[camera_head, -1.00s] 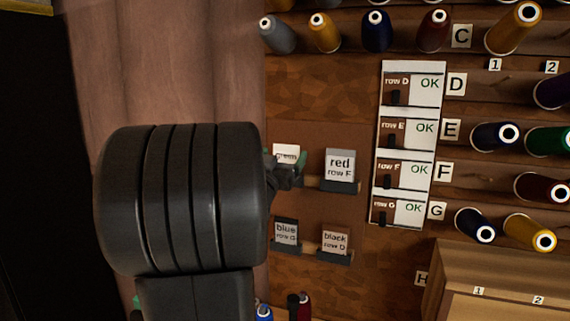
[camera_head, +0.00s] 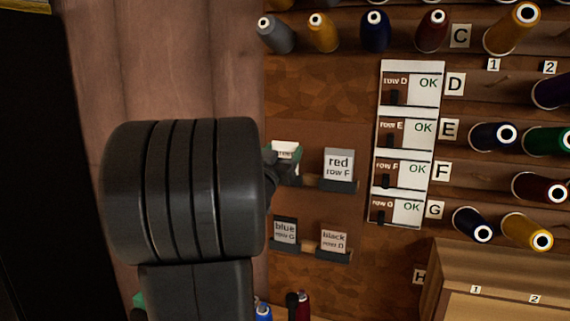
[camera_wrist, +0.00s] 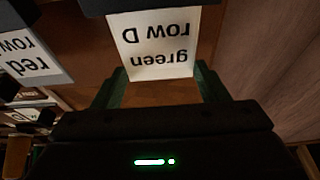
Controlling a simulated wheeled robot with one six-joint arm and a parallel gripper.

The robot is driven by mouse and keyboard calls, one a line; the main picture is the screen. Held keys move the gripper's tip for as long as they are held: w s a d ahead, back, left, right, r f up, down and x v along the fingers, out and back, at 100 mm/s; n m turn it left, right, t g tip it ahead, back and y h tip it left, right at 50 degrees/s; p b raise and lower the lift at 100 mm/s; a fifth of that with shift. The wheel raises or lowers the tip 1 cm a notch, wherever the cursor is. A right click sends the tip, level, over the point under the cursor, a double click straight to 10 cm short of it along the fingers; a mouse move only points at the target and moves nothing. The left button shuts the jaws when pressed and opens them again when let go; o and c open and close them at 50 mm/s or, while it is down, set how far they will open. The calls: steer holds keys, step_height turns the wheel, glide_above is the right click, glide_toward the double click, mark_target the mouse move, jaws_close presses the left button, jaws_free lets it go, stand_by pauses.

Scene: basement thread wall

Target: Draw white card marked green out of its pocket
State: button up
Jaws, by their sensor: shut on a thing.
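The white card marked green (camera_wrist: 153,45) shows upside down in the wrist view, reading "green row D". Its far end is at a dark pocket (camera_wrist: 150,5) along the top edge of that view. My gripper (camera_wrist: 156,80) is shut on the card's near edge, one green-tinted finger at each side. In the head view the card (camera_head: 285,150) is partly hidden by my gripper (camera_head: 283,160) and arm. How much of the card is still inside the pocket cannot be told.
The red row F card (camera_head: 339,163) stands in the pocket to the right. The blue row G card (camera_head: 285,230) and black row D card (camera_head: 333,241) are below. A white panel with row sliders (camera_head: 407,140) and thread spools on pegs are further right.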

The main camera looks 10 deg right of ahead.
steer(key=shift+r+p, duration=1.75)
steer(key=shift+r, duration=0.5)
step_height(320, 180, up, 4)
steer(key=shift+f+p, duration=0.1)
steer(key=shift+p, duration=0.75)
